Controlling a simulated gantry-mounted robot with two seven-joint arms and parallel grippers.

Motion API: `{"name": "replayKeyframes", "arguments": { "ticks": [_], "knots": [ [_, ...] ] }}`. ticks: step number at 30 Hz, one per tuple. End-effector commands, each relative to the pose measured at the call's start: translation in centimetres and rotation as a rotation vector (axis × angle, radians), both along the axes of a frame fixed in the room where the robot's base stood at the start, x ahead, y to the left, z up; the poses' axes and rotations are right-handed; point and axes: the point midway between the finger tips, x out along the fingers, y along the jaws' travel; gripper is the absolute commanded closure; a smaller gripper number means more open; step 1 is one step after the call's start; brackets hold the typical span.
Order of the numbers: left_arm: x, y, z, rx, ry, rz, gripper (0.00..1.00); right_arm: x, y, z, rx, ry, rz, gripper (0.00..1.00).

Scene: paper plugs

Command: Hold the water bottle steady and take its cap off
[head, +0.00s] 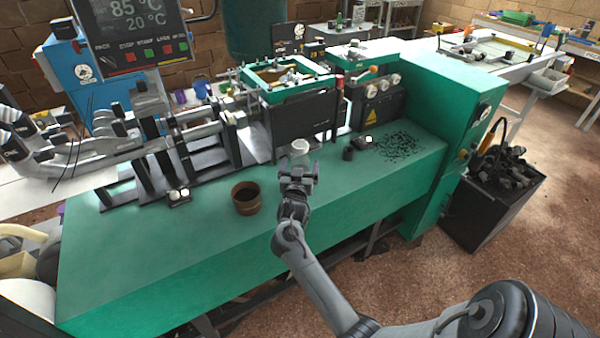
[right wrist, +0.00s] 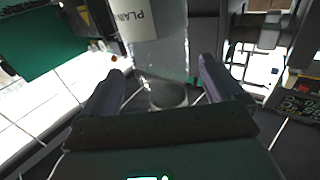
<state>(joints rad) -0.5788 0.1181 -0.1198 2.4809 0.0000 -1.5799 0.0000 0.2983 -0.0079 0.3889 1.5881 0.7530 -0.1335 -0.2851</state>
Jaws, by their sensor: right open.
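The water bottle (head: 299,147) shows in the head view as a small pale, clear shape just beyond my right gripper (head: 299,172), above the green bench. In the right wrist view the bottle (right wrist: 165,62) is clear, with a white label reading "PLAIN", and stands between the spread fingers of my right gripper (right wrist: 160,84). Gaps show on both sides, so the fingers are open and apart from it. The bottle's upper part is cut off in the right wrist view, and I cannot make out the cap in either view. My left gripper is not in view.
A brown round container (head: 246,198) stands on the green bench (head: 170,265), left of my right gripper. Machine parts with a dark block (head: 303,115) rise behind the bottle. Dark pellets (head: 400,143) lie to the right. The bench's front left is clear.

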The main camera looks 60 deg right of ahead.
Motion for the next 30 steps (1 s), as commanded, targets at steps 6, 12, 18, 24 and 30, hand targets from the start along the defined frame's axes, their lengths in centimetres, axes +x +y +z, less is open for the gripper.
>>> {"name": "replayKeyframes", "arguments": {
  "ticks": [6, 12, 18, 24, 30],
  "knots": [
    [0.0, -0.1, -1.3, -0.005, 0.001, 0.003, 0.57, 1.5, -2.4, 0.1, -0.001, -0.002, -0.003, 0.06],
    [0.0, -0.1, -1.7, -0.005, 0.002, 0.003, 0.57, 2.2, -3.9, 0.1, 0.000, 0.001, 0.000, 0.06],
    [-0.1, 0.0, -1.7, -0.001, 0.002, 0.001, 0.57, 2.3, -4.1, 0.2, 0.000, 0.000, 0.000, 0.06],
    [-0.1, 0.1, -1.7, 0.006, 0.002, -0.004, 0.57, 2.3, -4.1, 0.2, 0.000, 0.000, 0.000, 0.25],
    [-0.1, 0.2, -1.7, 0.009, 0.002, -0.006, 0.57, 2.3, -4.1, 0.2, 0.000, 0.000, 0.000, 0.56]
  ]
}}
